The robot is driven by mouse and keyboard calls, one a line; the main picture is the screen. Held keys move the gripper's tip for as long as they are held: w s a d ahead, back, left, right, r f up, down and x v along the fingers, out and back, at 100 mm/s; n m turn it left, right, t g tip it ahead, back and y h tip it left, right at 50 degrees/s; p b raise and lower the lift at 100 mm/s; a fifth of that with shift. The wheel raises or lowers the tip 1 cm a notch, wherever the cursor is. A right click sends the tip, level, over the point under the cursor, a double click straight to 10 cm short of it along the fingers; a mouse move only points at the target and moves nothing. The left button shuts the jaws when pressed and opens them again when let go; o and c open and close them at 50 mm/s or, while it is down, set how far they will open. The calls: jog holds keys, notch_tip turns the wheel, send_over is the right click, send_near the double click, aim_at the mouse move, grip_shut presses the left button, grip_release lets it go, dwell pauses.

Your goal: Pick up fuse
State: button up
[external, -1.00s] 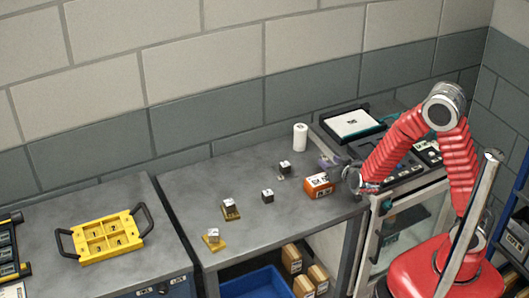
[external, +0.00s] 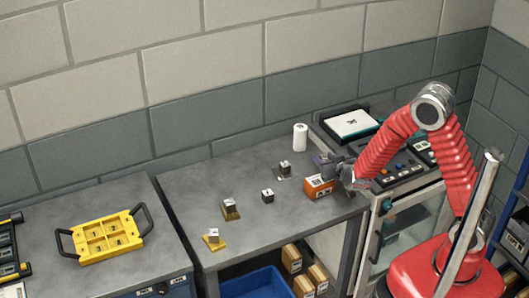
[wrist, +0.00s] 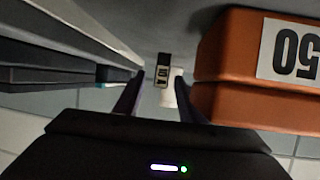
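No thing is plainly marked as the fuse. Small dark blocks with white labels stand on the grey bench, one (external: 284,168) closest to my gripper, one (external: 267,196) nearer the front. My gripper (external: 322,161) is low over the bench's right end, behind the orange box, its fingers pointing left. In the wrist view my gripper (wrist: 159,98) is open, its two dark fingers apart with nothing held. A dark block (wrist: 162,72) with a white label shows ahead, between the fingers in the picture.
An orange box (external: 319,187), also in the wrist view (wrist: 235,90), stands close beside my gripper. A white cylinder (external: 300,137) stands at the back. Two blocks sit on brown (external: 231,214) and yellow (external: 212,244) bases.

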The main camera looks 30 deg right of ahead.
aim_at(325, 159)
grip_shut()
jog(key=shift+r, duration=0.1)
dwell(0.4)
jog(key=shift+r, duration=4.9)
